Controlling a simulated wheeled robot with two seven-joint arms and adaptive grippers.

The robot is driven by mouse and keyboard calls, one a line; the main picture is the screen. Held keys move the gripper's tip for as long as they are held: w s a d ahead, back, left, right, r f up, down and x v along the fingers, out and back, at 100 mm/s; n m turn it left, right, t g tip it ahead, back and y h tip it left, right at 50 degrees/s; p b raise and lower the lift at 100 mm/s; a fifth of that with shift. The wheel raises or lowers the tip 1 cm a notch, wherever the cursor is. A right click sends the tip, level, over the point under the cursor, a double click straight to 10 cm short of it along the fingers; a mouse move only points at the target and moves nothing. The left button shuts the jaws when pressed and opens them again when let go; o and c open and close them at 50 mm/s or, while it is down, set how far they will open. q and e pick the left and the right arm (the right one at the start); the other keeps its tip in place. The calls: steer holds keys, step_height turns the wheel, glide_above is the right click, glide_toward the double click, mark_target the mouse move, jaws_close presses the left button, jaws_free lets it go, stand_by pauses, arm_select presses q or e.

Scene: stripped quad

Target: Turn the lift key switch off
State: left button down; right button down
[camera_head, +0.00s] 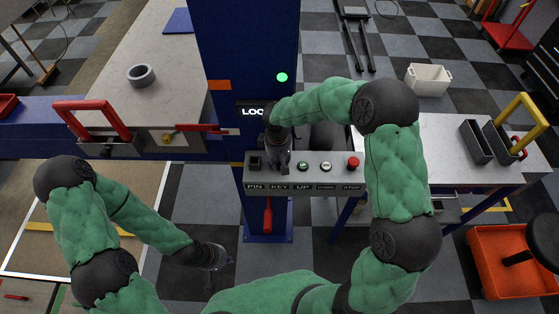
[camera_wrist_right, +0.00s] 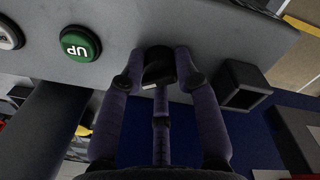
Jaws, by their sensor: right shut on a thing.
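The grey control panel (camera_head: 316,187) on the blue column carries the labels PIN, KEY, UP and STOP, and one label I cannot read. My right gripper (camera_head: 279,163) reaches down over the KEY position and hides the key switch in the head view. In the right wrist view, the black key switch (camera_wrist_right: 158,68) with a small pale mark sits between the fingers of my right gripper (camera_wrist_right: 160,80), which is shut on it. My left gripper (camera_head: 218,262) hangs low at the left, apart from the panel; its fingers are too dark to read.
A square black PIN socket (camera_head: 255,162) is left of the key. The green UP button (camera_head: 303,166), a white button (camera_head: 326,167) and a red stop button (camera_head: 353,163) are to the right. A partly hidden "LOC" sign (camera_head: 252,112) and green light (camera_head: 282,77) are above.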

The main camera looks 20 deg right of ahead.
mark_target(280, 164)
steer(key=n+p, duration=0.1)
steer(key=n, duration=0.4)
steer(key=shift+n+p, duration=0.3)
steer(key=shift+p, duration=0.05)
steer(key=n+p, duration=0.2)
steer(key=n, duration=0.3)
steer(key=shift+s+y, duration=0.1)
steer(key=shift+y, duration=0.2)
steer(key=shift+n, duration=0.4)
steer(key=c, duration=0.9)
jaws_free()
step_height(280, 164, up, 12)
steer(key=shift+s, duration=0.2)
